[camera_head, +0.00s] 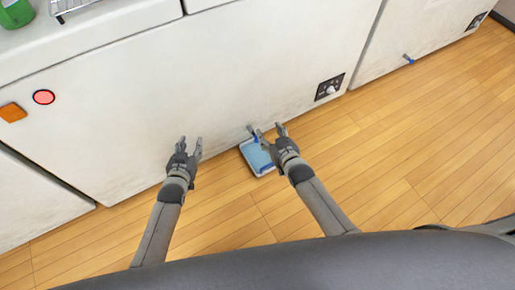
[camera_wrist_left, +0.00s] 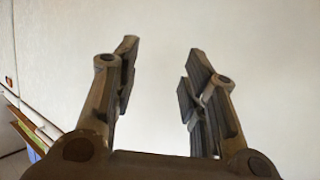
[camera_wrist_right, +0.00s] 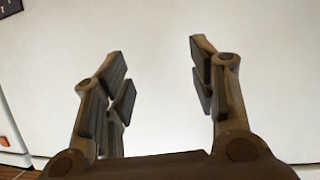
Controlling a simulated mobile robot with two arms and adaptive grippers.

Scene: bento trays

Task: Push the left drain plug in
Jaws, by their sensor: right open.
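The left drain plug (camera_head: 251,130) is a small grey and blue piece low on the white cabinet front in the head view, partly hidden by a finger of my right gripper. My right gripper (camera_head: 271,131) is open beside it; I cannot tell whether they touch. The right wrist view shows this gripper (camera_wrist_right: 156,62) spread and empty before the white panel. My left gripper (camera_head: 192,140) is open and empty, left of the plug, near the cabinet front; it also shows in the left wrist view (camera_wrist_left: 158,68). Neither wrist view clearly shows the plug.
A blue tray (camera_head: 262,168) lies on the wooden floor below the plug, close to my right gripper. Another blue-tipped plug (camera_head: 408,59) is on the right cabinet. A knob panel (camera_head: 329,87) and a red button (camera_head: 44,97) are on the front. The floor at right is clear.

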